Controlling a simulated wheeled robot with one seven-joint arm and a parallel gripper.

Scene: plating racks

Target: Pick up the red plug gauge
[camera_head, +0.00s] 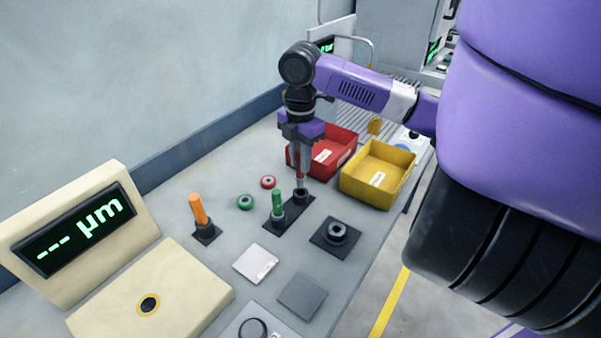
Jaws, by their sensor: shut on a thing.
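The red plug gauge (300,181) stands upright at the black double holder, its lower end at the rear socket. My gripper (302,175) points straight down over it, its fingers shut on the gauge's red upper part. The fingers hide most of the gauge. I cannot tell whether its lower end is still seated in the socket. A green plug gauge (278,203) stands in the front socket of the same holder (270,229), close beside my gripper.
An orange plug gauge (198,209) stands at left. Red ring (268,182) and green ring (245,202) lie nearby. Red bin (340,152) and yellow bin (391,167) stand behind and right. A black fixture (337,233) is in front. The µm display (80,230) is at left.

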